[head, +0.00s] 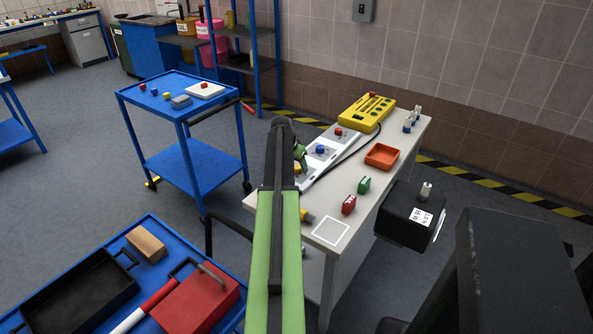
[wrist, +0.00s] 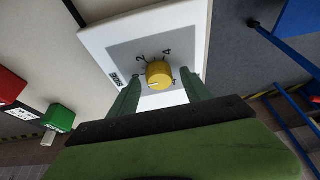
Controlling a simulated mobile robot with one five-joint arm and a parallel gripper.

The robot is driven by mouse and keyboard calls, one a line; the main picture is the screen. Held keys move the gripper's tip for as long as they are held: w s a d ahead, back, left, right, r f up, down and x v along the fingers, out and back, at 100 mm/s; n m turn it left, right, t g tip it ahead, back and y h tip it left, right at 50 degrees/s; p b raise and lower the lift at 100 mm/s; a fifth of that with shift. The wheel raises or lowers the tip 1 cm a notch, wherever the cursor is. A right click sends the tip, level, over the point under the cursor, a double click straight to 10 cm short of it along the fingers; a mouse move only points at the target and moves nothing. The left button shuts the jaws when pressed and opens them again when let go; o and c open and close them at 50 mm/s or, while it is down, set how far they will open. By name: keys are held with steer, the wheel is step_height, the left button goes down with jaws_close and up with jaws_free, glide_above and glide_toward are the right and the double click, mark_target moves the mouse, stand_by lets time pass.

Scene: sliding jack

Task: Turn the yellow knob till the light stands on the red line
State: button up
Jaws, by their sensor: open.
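The yellow knob (wrist: 158,74) sits on a grey dial face with printed figures on a white panel (wrist: 107,40) in the wrist view. A pale mark on the knob points to the lower left. My gripper (wrist: 159,77) is open, with one finger on each side of the knob; I cannot tell whether either finger touches it. In the head view the yellow knob (head: 297,169) is partly hidden behind my arm, at the near end of the panel (head: 331,160). I cannot make out the light or the red line.
On the same panel are a blue knob (head: 320,149) and a red knob (head: 338,131). The table (head: 390,170) also holds a yellow box (head: 366,112), an orange tray (head: 382,156), a green block (head: 364,185) and a red block (head: 349,205). A blue cart (head: 190,150) stands left.

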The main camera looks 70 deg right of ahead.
steer(key=shift+c, duration=0.3)
jaws_close()
steer(key=shift+m, duration=0.4)
steer(key=m+g, duration=0.1)
steer(key=m, duration=0.1)
steer(key=m+y, duration=0.1)
steer(key=m, duration=0.1)
steer(key=shift+w+d+m+g, duration=0.2)
steer(key=shift+m+g, duration=0.1)
steer(key=shift+g, duration=0.1)
steer(key=m+y, duration=0.1)
steer(key=m, duration=0.2)
steer(key=shift+g, duration=0.4)
steer(key=shift+m+y, duration=0.5)
steer(key=shift+m, duration=1.3)
